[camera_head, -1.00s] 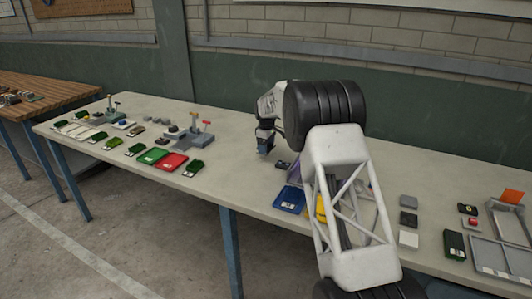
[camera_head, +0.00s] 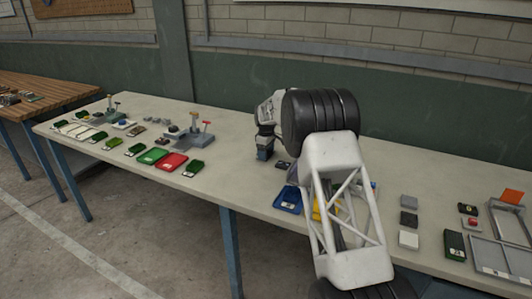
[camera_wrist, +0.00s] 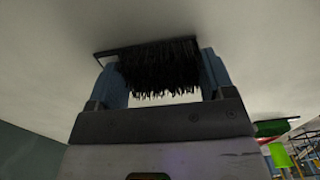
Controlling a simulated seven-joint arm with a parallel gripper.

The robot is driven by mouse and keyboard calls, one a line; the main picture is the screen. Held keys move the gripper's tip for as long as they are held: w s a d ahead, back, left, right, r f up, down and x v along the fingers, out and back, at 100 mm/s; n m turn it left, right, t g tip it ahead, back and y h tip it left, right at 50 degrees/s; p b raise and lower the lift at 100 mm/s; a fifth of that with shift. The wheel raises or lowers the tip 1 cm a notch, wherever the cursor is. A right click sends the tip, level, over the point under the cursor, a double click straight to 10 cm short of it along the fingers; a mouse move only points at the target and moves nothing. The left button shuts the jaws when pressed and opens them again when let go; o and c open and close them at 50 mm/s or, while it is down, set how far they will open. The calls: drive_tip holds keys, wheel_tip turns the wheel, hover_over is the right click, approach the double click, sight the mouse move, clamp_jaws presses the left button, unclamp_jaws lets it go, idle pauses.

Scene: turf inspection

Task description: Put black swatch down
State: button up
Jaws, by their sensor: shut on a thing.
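The black swatch (camera_wrist: 160,65) shows in the wrist view as a dark flat backing with shaggy black fibres. My gripper (camera_wrist: 163,80) is shut on it, with a blue finger at each side. The swatch is close to the pale table surface; I cannot tell whether it touches. In the head view my gripper (camera_head: 264,154) points down low over the middle of the table (camera_head: 235,185). The swatch is too small to make out there.
A small dark item (camera_head: 283,165) lies just right of my gripper. A blue tray (camera_head: 287,208) and a partly hidden yellow thing (camera_head: 318,210) are nearer the front. Red (camera_head: 171,162) and green (camera_head: 152,156) trays lie left. Grey trays (camera_head: 492,258) stand far right. Bare table lies left of my gripper.

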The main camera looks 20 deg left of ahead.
drive_tip(key=shift+f, duration=0.1)
idle(0.3)
drive_tip(key=o, duration=0.9)
drive_tip(key=shift+o, duration=0.2)
wheel_tip(320, 180, up, 12)
idle(0.7)
